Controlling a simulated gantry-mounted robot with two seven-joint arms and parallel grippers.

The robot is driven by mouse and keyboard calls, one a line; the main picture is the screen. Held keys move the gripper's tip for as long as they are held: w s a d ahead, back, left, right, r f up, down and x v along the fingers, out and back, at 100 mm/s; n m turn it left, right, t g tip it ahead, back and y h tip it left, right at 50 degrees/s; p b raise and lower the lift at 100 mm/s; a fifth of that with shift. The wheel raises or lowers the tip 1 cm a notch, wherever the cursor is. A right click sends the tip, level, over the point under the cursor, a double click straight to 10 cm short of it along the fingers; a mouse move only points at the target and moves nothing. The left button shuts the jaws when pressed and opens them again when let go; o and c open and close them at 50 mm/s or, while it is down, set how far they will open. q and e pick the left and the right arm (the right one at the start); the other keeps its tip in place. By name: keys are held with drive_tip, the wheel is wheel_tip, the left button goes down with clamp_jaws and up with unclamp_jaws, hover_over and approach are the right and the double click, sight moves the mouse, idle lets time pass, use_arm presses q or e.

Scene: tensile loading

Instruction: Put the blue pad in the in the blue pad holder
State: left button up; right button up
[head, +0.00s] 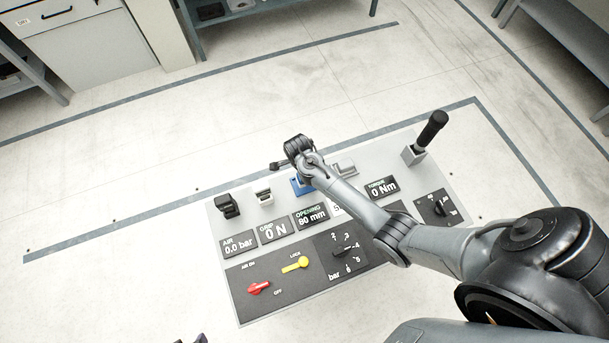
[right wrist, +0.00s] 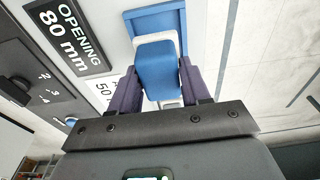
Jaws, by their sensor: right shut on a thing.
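The blue pad (right wrist: 157,68) is between the two purple fingers of my right gripper (right wrist: 158,84), which is shut on it. In the head view the blue holder (head: 299,187) shows at the panel's back edge, partly behind my right arm. Only a dark tip of my left gripper (head: 200,339) shows at the bottom edge.
The grey panel (head: 232,288) has displays, a red lever (head: 259,288), a yellow lever (head: 295,265) and knobs. A black-handled lever (head: 431,130) stands at right.

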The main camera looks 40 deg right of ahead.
drive_tip(key=shift+w+f, duration=0.15)
drive_tip(key=shift+f, duration=0.75)
drive_tip(key=shift+a+f, duration=0.1)
drive_tip(key=shift+f, duration=0.9)
drive_tip(key=o, duration=0.9)
drive_tip(key=shift+f, duration=0.1)
drive_tip(key=shift+o, duration=0.2)
